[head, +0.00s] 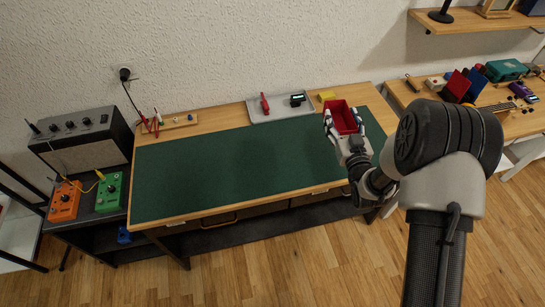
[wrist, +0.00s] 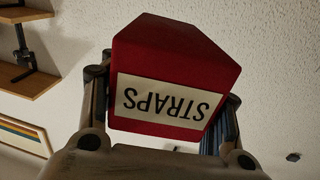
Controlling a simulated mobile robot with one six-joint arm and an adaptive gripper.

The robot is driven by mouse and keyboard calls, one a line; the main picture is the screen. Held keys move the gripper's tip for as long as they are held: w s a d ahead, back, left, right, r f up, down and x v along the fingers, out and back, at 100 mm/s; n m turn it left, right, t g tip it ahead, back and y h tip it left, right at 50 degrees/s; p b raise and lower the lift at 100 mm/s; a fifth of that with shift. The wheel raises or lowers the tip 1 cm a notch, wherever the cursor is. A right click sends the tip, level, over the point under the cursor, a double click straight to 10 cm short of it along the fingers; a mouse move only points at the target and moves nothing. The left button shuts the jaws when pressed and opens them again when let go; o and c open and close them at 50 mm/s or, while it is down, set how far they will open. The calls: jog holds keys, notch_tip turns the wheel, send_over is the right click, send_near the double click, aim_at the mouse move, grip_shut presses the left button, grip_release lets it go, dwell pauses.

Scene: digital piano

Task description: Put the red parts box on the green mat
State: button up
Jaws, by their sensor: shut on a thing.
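In the wrist view the same red box (wrist: 172,58) is between the two fingers, with a white label reading STRAPS upside down. My gripper is shut on it from both sides. The green mat (head: 230,165) covers most of the workbench top. In the head view the box overlaps the mat's right end. The wrist view shows wall and shelves behind the box, with no mat; the gap below the box cannot be judged.
A grey tray (head: 281,115) with a red tool and a small black device lies behind the mat. A yellow block (head: 326,96) is close behind the box. A wooden strip (head: 171,126) with small items is at the back left. The mat's left and middle are clear.

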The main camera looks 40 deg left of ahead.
jog(key=s+a+f+n+g+y, duration=0.1)
jog(key=s+a+f+g+y, duration=0.15)
jog(key=a, duration=0.25)
jog(key=shift+t+h, duration=0.45)
jog(key=shift+w+a+f+b, duration=0.1)
jog(key=shift+f+b, duration=1.45)
jog(key=shift+f, duration=3.55)
jog(key=shift+w+f+b, duration=0.1)
jog(key=shift+f+b, duration=1.45)
jog(key=shift+f, duration=3.55)
jog(key=shift+s, duration=0.1)
jog(key=shift+f, duration=0.25)
jog(key=o, duration=1.1)
jog(key=shift+r, duration=0.1)
